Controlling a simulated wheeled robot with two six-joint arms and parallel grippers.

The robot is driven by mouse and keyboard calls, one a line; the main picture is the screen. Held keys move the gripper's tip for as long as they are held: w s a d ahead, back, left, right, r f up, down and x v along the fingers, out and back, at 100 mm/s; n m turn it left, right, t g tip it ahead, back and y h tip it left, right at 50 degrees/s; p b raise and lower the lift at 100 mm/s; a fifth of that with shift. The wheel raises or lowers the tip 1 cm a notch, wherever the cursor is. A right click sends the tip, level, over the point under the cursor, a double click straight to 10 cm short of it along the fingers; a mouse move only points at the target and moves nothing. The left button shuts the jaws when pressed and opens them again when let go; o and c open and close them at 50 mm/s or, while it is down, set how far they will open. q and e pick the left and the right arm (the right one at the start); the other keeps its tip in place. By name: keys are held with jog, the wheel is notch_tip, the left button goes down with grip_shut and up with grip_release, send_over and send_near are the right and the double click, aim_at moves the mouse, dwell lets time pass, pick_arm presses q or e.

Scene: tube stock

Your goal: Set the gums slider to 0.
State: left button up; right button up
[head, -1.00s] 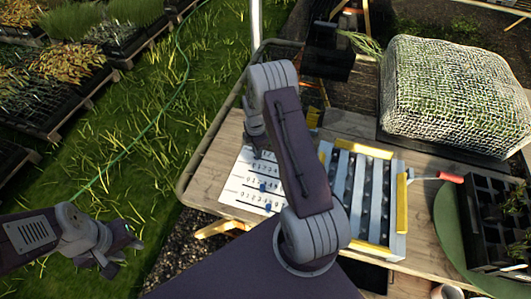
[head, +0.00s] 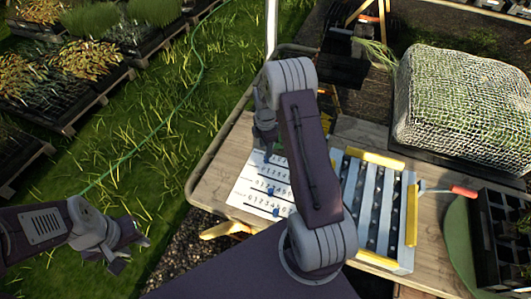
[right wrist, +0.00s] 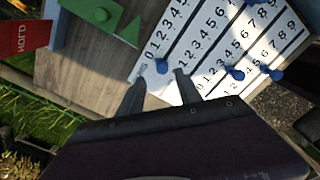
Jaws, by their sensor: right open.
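A white slider board (head: 243,191) with numbered rows and blue knobs lies on the wooden table; it also shows in the right wrist view (right wrist: 205,42). The row names are too small to read, so I cannot tell which row is gums. My right gripper (head: 264,146) is open over the board's far end. In the right wrist view, a blue knob (right wrist: 162,66) near a row's 0 shows between and just beyond the right fingertips (right wrist: 160,80); contact is unclear. Other blue knobs (right wrist: 235,74) (right wrist: 277,75) sit further along other rows. My left gripper (head: 124,254) hangs over grass, away from the table.
A green panel (right wrist: 75,12) with a round knob and triangle and a red sign (right wrist: 25,38) stand near the board. A yellow-edged metal rack (head: 411,215), a net-covered block (head: 450,105) and a black cell tray (head: 486,215) are to the right.

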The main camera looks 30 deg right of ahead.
jog(key=shift+r, duration=2.35)
